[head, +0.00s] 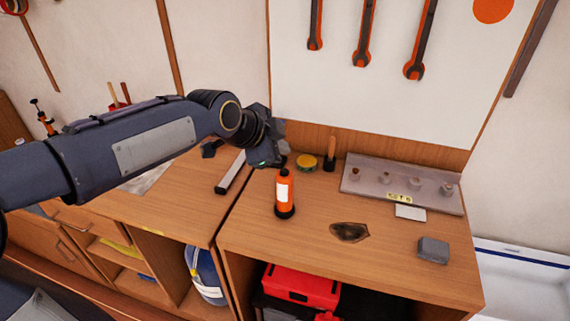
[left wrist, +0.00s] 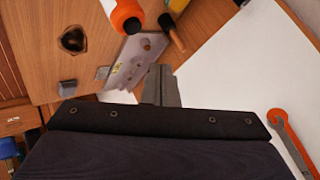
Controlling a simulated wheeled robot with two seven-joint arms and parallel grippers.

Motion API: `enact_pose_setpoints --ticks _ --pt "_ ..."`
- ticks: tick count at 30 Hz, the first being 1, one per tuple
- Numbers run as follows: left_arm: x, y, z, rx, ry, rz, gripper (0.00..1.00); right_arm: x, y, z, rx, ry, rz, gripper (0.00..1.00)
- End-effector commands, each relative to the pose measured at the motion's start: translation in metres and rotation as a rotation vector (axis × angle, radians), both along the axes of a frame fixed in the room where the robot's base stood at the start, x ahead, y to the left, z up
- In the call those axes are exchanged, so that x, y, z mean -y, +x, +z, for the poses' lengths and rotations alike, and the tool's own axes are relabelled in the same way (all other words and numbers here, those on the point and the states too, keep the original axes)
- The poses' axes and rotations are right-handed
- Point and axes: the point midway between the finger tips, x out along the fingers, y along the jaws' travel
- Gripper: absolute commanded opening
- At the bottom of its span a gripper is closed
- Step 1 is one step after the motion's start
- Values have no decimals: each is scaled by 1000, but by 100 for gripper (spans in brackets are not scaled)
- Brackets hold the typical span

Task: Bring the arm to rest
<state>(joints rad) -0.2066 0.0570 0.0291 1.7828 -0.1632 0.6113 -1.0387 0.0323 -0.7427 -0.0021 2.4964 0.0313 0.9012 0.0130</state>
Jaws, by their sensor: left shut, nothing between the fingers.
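My left arm (head: 155,143) comes in from the left in the head view and reaches over the workbench. My left gripper (head: 280,160) is shut and empty, in the air just behind and above an orange bottle (head: 284,192) with a white label. In the left wrist view the shut fingers (left wrist: 160,85) point toward the white wall panel and the bench's back edge. The orange bottle also shows at the top of that view (left wrist: 127,17), apart from the fingers. My right gripper is in neither view.
The bench (head: 290,245) holds a yellow-topped tin (head: 306,162), a wooden-handled tool (head: 331,155), a grey rack (head: 375,187), a dark patch (head: 350,232) and a grey block (head: 433,250). Wrenches (head: 362,35) hang behind.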

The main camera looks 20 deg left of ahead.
Motion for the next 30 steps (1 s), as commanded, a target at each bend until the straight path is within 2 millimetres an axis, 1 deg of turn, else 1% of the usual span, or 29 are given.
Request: enact_pose_setpoints --ticks 1,6,20,22,23,26,29,30 --pt "0 0 10 1 0 1 0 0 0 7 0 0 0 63" --pt "0 0 25 2 -1 1 0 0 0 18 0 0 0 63" --pt "0 0 25 1 -1 1 0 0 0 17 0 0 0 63" --pt "-3 -4 25 -9 -11 16 0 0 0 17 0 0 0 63" --pt "-6 -9 24 -19 -22 31 0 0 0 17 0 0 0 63" --pt "-24 -41 17 -89 -106 144 0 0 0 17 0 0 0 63" --pt "-45 -95 0 -206 -249 336 0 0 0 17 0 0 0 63" --pt "-52 -119 -10 -261 -313 424 0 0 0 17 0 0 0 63"
